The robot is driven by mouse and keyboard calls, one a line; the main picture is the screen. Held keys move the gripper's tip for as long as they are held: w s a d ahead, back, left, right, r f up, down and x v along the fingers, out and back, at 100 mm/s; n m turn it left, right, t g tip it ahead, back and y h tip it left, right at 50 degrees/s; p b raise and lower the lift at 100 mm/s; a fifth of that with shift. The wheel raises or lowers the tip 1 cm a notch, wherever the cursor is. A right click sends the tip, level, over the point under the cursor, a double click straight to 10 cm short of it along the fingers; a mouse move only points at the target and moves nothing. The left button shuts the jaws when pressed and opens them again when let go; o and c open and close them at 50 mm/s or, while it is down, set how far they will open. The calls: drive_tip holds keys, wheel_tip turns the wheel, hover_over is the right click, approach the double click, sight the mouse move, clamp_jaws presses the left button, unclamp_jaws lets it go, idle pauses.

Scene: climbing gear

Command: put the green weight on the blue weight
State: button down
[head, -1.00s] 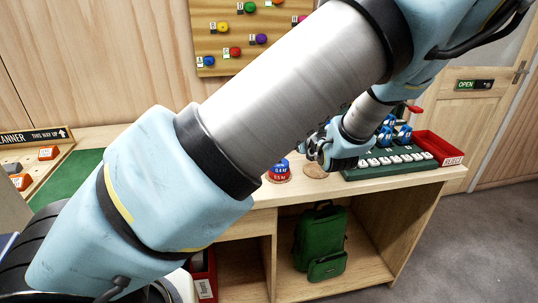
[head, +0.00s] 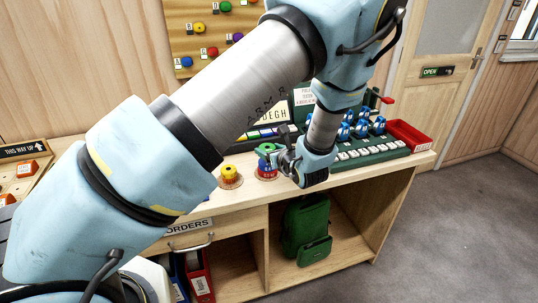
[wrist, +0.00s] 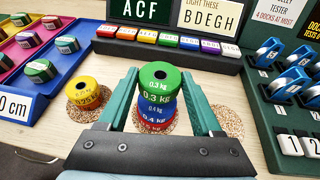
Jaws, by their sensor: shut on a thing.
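The green weight (wrist: 158,80), a ring marked 0.3 kg with a centre hole, sits between the fingers of my gripper (wrist: 157,88) in the wrist view. My gripper is closed on it from both sides. The blue weight (wrist: 154,110), marked 0.4 kg, is directly below, on a red weight (wrist: 157,126). Green and blue look lined up; I cannot tell whether green rests on blue or is just above it. In the head view the green weight (head: 266,148) shows over the stack, with my gripper (head: 283,160) reaching in from the right.
A yellow weight (wrist: 85,92) stands on a cork disc to the left. A bare cork disc (wrist: 225,122) lies to the right. Behind are coloured label tiles (wrist: 166,39) and boards. A green rack with blue devices (wrist: 275,52) stands right, coloured trays (wrist: 40,45) left.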

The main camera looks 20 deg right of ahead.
drive_tip(key=shift+f+p, duration=0.3)
drive_tip(key=shift+f, duration=1)
drive_tip(key=shift+f, duration=0.15)
drive_tip(key=shift+c, duration=0.3)
unclamp_jaws()
